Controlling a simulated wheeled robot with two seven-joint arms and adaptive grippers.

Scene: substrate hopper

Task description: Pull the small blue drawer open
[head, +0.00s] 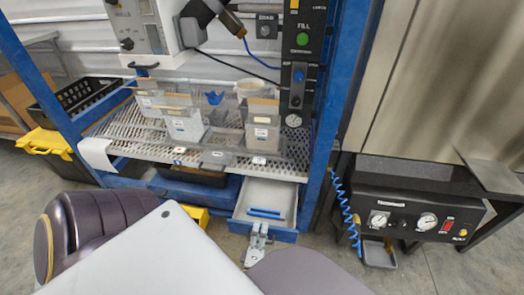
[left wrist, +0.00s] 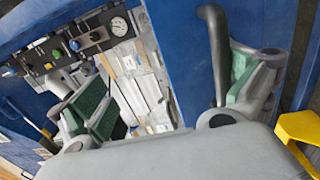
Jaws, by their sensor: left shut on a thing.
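The small blue drawer (head: 285,235) sticks out from under the perforated shelf in the head view, its pale inside showing and a blue bar-like piece (head: 265,213) lying in it. My left gripper (head: 258,238) is at the middle of the drawer front. In the left wrist view its green-padded fingers (left wrist: 170,90) stand apart, with a dark curved handle (left wrist: 217,55) beside the right finger against a blue panel. The gripper is shut on the drawer handle, though the exact contact is partly hidden. My right gripper is not in view.
The perforated shelf (head: 110,130) above the drawer holds several bags and clear containers. A blue post (head: 322,140) stands right of it. A gauge box (head: 405,215) with a coiled blue hose is further right. A yellow-lidded bin (head: 45,143) stands at left.

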